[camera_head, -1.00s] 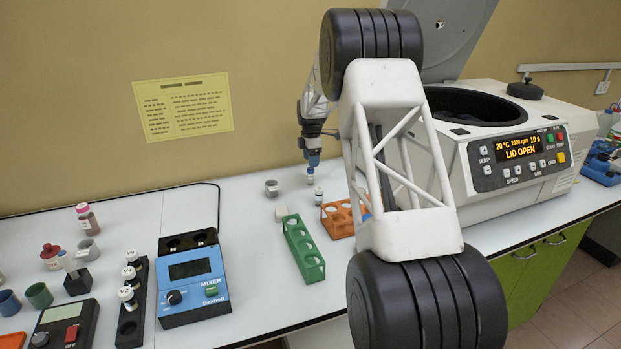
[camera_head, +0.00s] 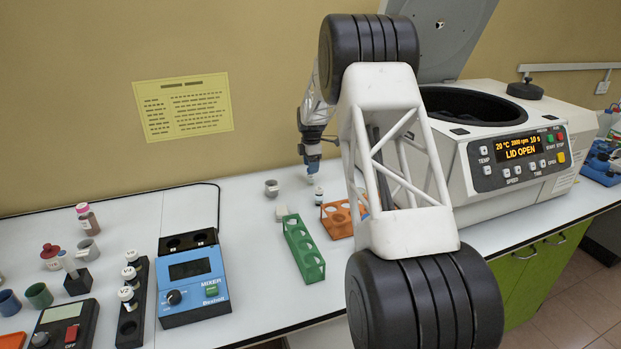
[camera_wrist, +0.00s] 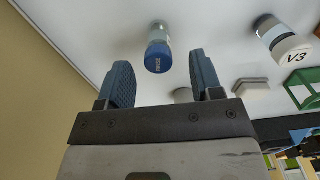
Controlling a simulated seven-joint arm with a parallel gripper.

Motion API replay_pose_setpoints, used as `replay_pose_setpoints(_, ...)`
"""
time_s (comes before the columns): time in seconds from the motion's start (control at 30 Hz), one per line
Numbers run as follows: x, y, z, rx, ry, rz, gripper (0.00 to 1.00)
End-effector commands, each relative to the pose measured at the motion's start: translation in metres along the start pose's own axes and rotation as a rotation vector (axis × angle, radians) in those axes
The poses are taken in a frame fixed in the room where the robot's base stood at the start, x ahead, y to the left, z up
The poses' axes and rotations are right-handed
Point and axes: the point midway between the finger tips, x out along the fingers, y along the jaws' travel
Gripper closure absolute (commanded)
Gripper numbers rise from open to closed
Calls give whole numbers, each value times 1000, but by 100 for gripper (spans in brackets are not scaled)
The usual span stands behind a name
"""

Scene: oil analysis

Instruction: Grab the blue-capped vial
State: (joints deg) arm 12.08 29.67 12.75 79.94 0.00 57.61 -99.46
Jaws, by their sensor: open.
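The blue-capped vial (camera_wrist: 158,48) shows in the wrist view, cap towards the camera, with a clear, pale body behind the cap. My gripper (camera_wrist: 160,66) is open, its two blue-grey fingers apart and empty. The cap appears in line with the gap between the fingertips, slightly beyond them; I see no contact. In the head view my gripper (camera_head: 311,160) is small, above the far part of the bench, and I cannot make out the blue cap there. A small pale item shows just under the fingers. My arm hides part of this area.
A white-capped vial marked V3 (camera_wrist: 285,42) stands right of the blue-capped one in the wrist view. A green rack (camera_head: 303,250) and an orange rack (camera_head: 338,220) stand nearby. The centrifuge (camera_head: 500,150) has its lid open. A blue mixer (camera_head: 193,285) stands left.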

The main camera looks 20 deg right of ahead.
Motion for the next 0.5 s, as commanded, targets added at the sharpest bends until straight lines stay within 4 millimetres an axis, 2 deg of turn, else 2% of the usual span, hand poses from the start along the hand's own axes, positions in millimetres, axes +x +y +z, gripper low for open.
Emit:
replay_pose_setpoints(0.17,10,0,0,0,0,-2,40)
replay_pose_setpoints(0.5,45,2,-1,0,0,-2,40)
